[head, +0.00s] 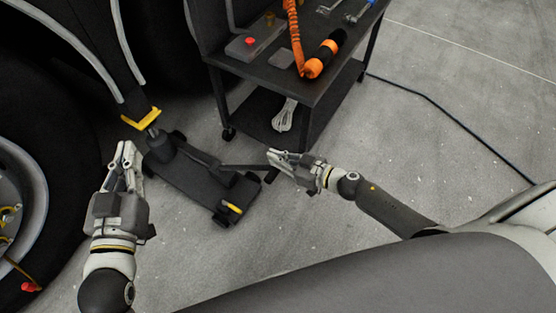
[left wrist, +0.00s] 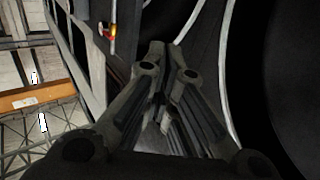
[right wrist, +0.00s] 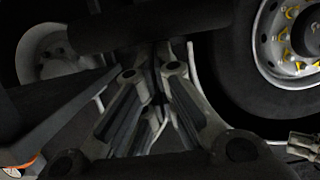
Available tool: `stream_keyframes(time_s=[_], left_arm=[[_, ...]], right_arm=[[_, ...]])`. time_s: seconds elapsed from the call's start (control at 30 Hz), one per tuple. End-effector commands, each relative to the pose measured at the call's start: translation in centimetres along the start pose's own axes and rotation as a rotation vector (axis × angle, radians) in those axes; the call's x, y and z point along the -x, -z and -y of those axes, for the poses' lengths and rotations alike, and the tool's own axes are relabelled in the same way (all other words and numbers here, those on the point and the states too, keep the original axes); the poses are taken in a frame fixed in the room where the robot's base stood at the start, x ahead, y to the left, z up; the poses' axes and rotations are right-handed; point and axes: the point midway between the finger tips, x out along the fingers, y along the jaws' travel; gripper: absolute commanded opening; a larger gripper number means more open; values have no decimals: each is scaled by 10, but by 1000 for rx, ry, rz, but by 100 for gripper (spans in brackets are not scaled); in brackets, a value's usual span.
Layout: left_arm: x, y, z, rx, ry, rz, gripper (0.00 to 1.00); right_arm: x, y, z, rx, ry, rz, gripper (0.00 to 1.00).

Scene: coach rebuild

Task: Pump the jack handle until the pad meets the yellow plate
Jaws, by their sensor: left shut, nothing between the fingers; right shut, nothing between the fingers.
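The dark floor jack (head: 190,185) stands on the concrete beside a big tyre. Its handle (head: 240,167) reaches right, roughly level. The yellow plate (head: 141,118) is just above the jack's pad (head: 152,131); I cannot tell whether they touch. My right gripper (head: 271,155) is shut and empty at the handle's outer end. In the right wrist view a dark round bar (right wrist: 150,27), apparently the handle's end, crosses just beyond the fingertips (right wrist: 155,48). My left gripper (head: 128,146) is shut and empty, fingers pointing up the picture, left of the jack and below the plate.
A dark wheeled cart (head: 283,85) stands behind the handle, with an orange lamp (head: 322,58) and coiled cord on top and a pale cable bundle (head: 284,116) below. A black cable (head: 450,118) lies on the floor. The tyre (head: 50,140) is close to my left arm.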

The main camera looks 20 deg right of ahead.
Motion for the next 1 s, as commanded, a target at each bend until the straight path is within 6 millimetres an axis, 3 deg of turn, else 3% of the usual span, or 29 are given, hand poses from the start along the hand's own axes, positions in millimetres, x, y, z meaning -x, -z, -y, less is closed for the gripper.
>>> stream_keyframes(time_s=[0.67, 0.87, 1.0], left_arm=[[-1, 12, -1, 1, -3, -66, 0], [0, 35, -5, 5, -11, -201, 0], [7, 62, -9, 10, -20, -364, 0]], right_arm=[[1, -4, 0, 0, 0, -2, 0], [3, -9, 0, -1, 0, -12, 0], [6, -14, 0, -1, 0, -25, 0]])
